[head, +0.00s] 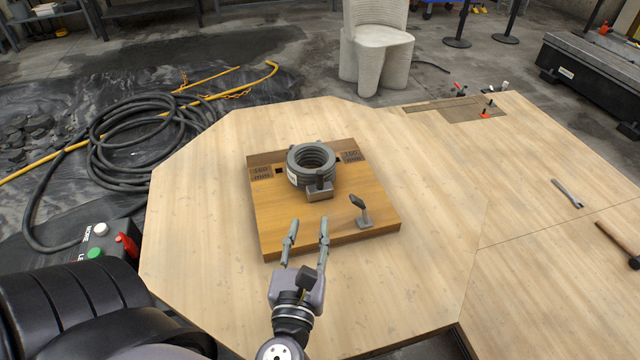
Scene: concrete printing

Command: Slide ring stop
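A wooden fixture board (285,215) lies on the pale wooden table. A grey stack of rings (298,176) stands near the middle of the board. A small grey metal block with a dark upright knob (319,194) sits against the front of the rings; it may be the ring stop. A dark-knobbed lever on a small metal base (363,215) stands on the board to the right. My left gripper (307,234) is open over the board's front edge, in front of the rings. Nothing shows between its fingers. My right gripper is not in view.
The table (200,230) is clear around the board. A wrench (567,194) and a hammer (620,245) lie at the right. A control box (107,240) and coiled hose (125,155) are at the left.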

